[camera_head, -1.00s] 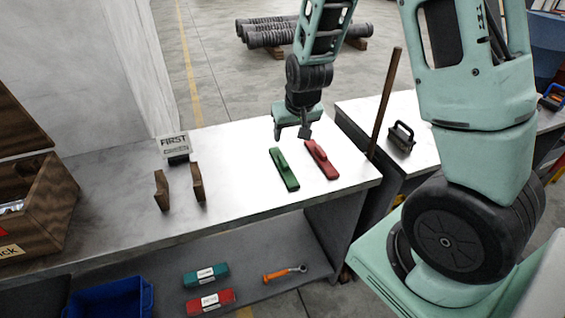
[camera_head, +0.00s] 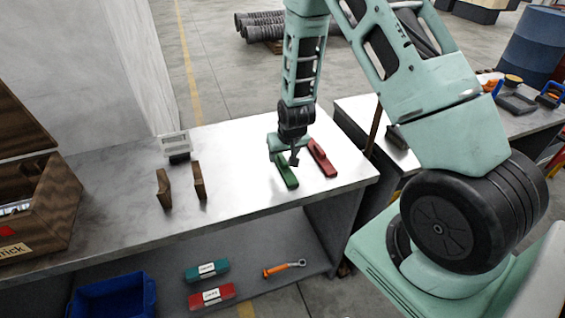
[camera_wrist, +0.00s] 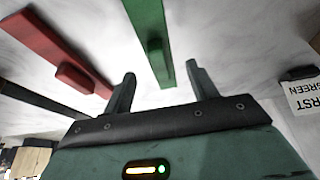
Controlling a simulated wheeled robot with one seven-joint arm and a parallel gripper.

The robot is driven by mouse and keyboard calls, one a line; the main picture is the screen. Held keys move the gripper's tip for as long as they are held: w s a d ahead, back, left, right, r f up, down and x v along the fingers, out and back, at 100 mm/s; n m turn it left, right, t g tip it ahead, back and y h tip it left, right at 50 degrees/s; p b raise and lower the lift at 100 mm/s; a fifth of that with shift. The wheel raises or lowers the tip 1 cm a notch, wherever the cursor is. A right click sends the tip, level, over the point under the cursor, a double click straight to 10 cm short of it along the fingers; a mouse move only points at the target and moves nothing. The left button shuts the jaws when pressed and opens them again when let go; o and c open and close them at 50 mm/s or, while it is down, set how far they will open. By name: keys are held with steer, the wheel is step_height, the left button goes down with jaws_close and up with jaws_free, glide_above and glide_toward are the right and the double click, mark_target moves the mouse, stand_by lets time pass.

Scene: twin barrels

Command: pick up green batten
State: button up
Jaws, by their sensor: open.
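The green batten (camera_head: 288,178) lies on the white-topped bench, left of the red batten (camera_head: 322,158). In the head view my gripper (camera_head: 283,160) is above the far part of the green batten and hides some of it. In the wrist view my gripper (camera_wrist: 160,78) is open, with the green batten (camera_wrist: 148,25) running between the lines of its two fingers and nothing held. The red batten (camera_wrist: 48,45) shows to the left there. I cannot tell the exact height of the fingertips above the batten.
Two brown wooden blocks (camera_head: 199,181) and a small sign (camera_head: 176,146) stand on the bench (camera_head: 110,215). A wooden box (camera_head: 40,215) is at the left. Teal and red packs (camera_head: 211,295) and an orange-handled tool (camera_head: 284,268) lie on the lower shelf. A second bench is at the right.

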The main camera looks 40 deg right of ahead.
mark_target(282, 158)
steer(key=shift+p+x, duration=0.45)
steer(key=shift+x, duration=1.3)
steer(key=c, duration=1.1)
steer(key=shift+r, duration=0.15)
